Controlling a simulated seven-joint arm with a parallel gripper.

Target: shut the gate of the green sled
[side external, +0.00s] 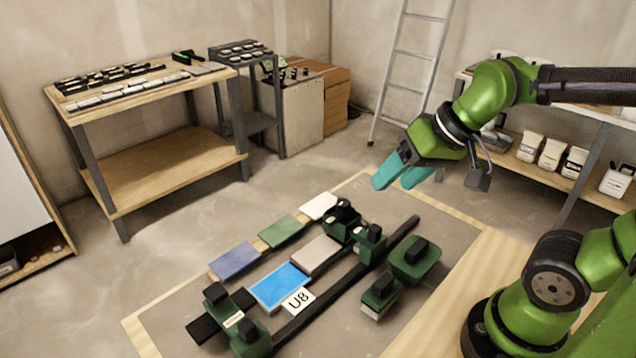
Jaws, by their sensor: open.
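Dark green blocks with black knobs stand at both ends of a row of tiles on the floor panel. I cannot tell for certain which is the green sled or which part is its gate. At the far end, one dark green block (341,228) stands by the beige tile, with another green block (370,246) just right of it on the black rail. Another dark green assembly (238,328) stands at the near left end. My gripper (398,184), with teal fingers, is open and empty in the air above and behind the far blocks, touching nothing visible.
A bright blue tile (280,287) and a beige tile (316,255) lie between the blocks, with a "U8" label (298,300). Purple-blue, green and white tiles lie behind. Two loose green knobbed pieces (413,262) (379,297) stand right of the black rail (335,292).

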